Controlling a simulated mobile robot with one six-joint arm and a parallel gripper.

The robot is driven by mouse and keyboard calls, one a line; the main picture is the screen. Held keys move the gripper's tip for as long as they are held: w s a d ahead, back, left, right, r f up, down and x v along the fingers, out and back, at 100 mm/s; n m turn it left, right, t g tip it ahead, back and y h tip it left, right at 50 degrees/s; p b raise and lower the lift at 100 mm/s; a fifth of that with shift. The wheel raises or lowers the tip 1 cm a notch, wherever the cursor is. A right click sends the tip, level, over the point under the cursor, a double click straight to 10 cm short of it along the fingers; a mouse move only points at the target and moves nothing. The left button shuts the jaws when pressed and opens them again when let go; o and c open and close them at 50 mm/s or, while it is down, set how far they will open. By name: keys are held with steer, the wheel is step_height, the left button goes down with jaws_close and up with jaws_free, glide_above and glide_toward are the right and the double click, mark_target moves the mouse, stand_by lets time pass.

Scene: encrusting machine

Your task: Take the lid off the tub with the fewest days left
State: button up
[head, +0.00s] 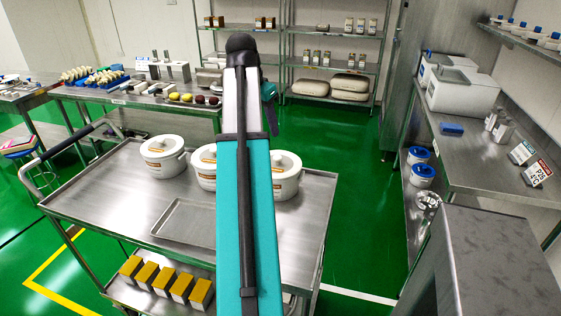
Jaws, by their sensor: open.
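Three white round tubs with white knobbed lids stand in a row near the far edge of a steel cart. The left tub (165,168) is in full view. The middle tub (204,180) is partly covered by my teal arm. The right tub (287,188) stands just right of the arm. All three lids are on: the left lid (153,147), the middle lid (206,153) and the right lid (293,164). Small orange and white labels show on the tubs, but their print is too small to read. My gripper cannot be made out.
An empty shallow metal tray (168,232) lies on the cart (105,190) before the tubs. Yellow-topped boxes (165,280) stand on its lower shelf. A loaded steel table (195,108) stands behind, and a counter (480,150) at right. Green floor (360,220) lies clear between.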

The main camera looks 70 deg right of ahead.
steer(key=shift+s+r, duration=0.15)
steer(key=shift+s, duration=0.4)
steer(key=p, duration=0.1)
glide_above(277, 157)
steer(key=a, duration=0.2)
steer(key=f, duration=0.7)
steer(key=shift+w+f, duration=0.3)
steer(key=shift+f, duration=0.1)
steer(key=shift+d+f, duration=0.1)
steer(key=shift+f, duration=0.1)
steer(key=shift+f, duration=0.15)
steer(key=shift+p+x, duration=0.65)
steer(key=shift+x, duration=1.8)
steer(key=shift+w, duration=0.15)
